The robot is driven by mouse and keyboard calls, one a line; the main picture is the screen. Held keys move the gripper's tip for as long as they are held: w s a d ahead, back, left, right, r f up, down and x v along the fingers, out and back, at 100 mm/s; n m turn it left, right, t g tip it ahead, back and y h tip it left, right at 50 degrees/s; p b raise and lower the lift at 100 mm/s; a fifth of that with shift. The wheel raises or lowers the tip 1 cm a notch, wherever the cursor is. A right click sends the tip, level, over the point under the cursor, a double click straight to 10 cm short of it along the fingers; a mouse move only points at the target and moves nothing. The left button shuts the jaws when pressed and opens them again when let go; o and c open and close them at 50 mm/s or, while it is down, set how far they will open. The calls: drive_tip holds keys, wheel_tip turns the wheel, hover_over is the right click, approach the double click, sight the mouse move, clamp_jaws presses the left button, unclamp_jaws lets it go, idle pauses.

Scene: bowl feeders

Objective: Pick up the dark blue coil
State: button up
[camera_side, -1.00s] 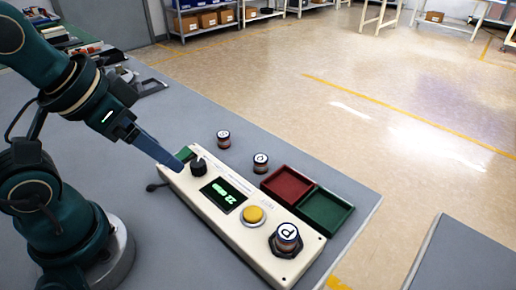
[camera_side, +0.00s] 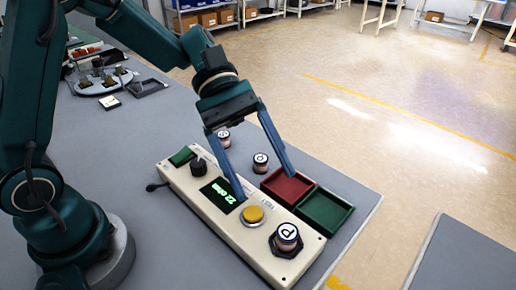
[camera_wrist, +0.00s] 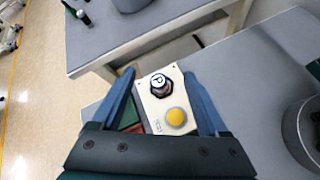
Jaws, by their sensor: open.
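Three small round coils with white lettered tops and dark rims are in the side view; none shows clearly as dark blue. One coil (camera_side: 287,236) sits upright in a dark socket at the near end of the cream tester (camera_side: 236,238). A second coil (camera_side: 260,162) stands on the table near the red tray. A third coil (camera_side: 224,138) stands farther back, partly behind a finger. My gripper (camera_side: 264,186) is open and empty above the tester. In the wrist view my gripper (camera_wrist: 159,73) has the socketed coil (camera_wrist: 159,84) framed between its fingers.
The tester carries a yellow button (camera_side: 252,215), a lit display (camera_side: 220,195) and a black knob (camera_side: 198,165). A red tray (camera_side: 289,202) and green tray (camera_side: 325,225) lie beside it.

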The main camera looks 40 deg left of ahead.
sight(285, 228)
drive_tip(key=w+f+n, duration=0.1)
drive_tip(key=w+f+n+h, duration=0.1)
drive_tip(key=f, duration=0.1)
drive_tip(key=shift+d+f+g, duration=0.1)
drive_tip(key=shift+f+g, duration=0.15)
drive_tip(key=shift+g, duration=0.05)
wheel_tip(285, 228, down, 4)
drive_tip(key=shift+r+n+h, duration=0.15)
drive_tip(key=shift+n+h, duration=0.45)
drive_tip(key=shift+n, duration=0.3)
drive_tip(key=shift+s+f+g, duration=0.1)
drive_tip(key=shift+f+g, duration=0.1)
drive_tip(key=shift+g, duration=0.1)
drive_tip(key=shift+x, duration=2.35)
clamp_jaws()
